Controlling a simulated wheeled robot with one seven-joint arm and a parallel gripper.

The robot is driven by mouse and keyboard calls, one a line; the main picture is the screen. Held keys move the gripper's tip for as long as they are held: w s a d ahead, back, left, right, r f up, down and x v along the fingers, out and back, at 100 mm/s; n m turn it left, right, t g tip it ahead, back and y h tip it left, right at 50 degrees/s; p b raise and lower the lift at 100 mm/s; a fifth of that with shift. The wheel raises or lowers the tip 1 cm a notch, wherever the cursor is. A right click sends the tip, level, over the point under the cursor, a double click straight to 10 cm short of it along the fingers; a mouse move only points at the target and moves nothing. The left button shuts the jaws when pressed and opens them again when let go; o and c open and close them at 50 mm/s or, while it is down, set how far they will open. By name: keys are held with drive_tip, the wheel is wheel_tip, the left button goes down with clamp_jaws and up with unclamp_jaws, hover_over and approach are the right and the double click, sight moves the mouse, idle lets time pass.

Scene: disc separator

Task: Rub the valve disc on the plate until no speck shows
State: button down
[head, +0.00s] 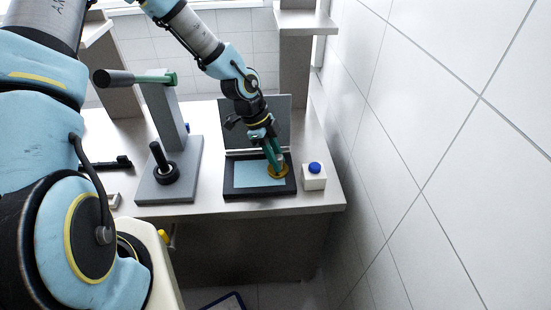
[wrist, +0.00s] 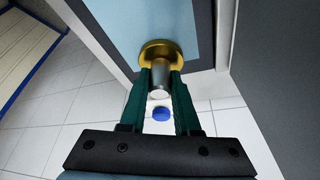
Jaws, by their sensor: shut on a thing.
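The valve disc is brass-coloured (head: 277,173), with a grey metal stem on it; in the wrist view the disc (wrist: 159,47) shows its rim and the stem between my fingers. The plate (head: 250,172) is a light blue sheet in a dark frame, with a grey lid standing open behind it. My gripper (head: 273,160) has green fingers shut on the stem. The disc is at the right end of the plate, near or over the frame's edge. I cannot tell whether it touches the plate. The disc's underside is hidden, so specks on it cannot be seen.
A black tool (head: 108,164) lies further left. A tiled wall closes the right side.

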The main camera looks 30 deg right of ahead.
drive_tip(key=a, duration=0.1)
drive_tip(key=w+a, duration=0.1)
drive_tip(key=a+p, duration=0.1)
drive_tip(key=shift+w+a, duration=0.3)
drive_tip(key=shift+w, duration=0.05)
drive_tip(key=shift+w+a+f, duration=0.15)
drive_tip(key=shift+w+a, duration=0.15)
drive_tip(key=shift+a, duration=0.4)
drive_tip(key=shift+w+a+p, duration=0.4)
drive_tip(key=shift+a, duration=0.45)
drive_tip(key=shift+w+a+p, duration=0.35)
drive_tip(key=shift+a, duration=0.5)
drive_tip(key=shift+w+a+p, duration=0.4)
drive_tip(key=shift+a, duration=0.45)
approach(268, 170)
drive_tip(key=shift+w+a+r, duration=0.55)
drive_tip(key=shift+a+r, duration=1.65)
drive_tip(key=shift+a, duration=0.3)
